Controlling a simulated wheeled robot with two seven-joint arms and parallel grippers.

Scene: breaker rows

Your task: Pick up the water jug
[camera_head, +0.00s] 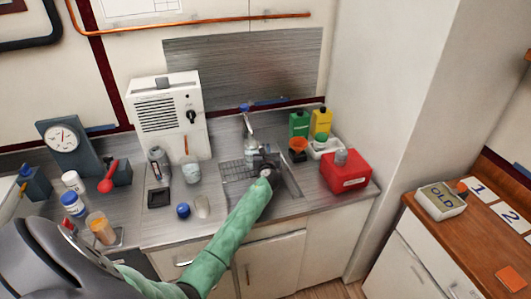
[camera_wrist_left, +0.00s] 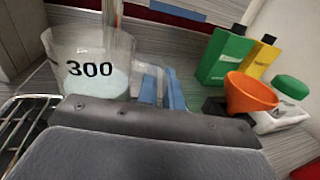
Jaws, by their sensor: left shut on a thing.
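The water jug (camera_wrist_left: 92,72) is a clear vessel marked "300" with pale liquid inside. It fills the left part of the left wrist view and looks roughly upright. In the head view, a clear bit of it (camera_head: 251,156) shows under the tap, beside my gripper, which hides the rest. My left gripper (camera_head: 264,166) is shut on the jug at the sink. In the left wrist view, blue parts stand at the jug's right side, and the dark gripper body covers the jug's lower part. My right gripper is not in view.
A wire rack (camera_head: 233,170) lies at the sink's left. To the right are a green bottle (camera_head: 299,124), a yellow bottle (camera_head: 321,122), an orange funnel (camera_head: 297,145) and a red box (camera_head: 346,172). A white appliance (camera_head: 160,100) stands back left. The tap (camera_head: 247,122) rises behind the jug.

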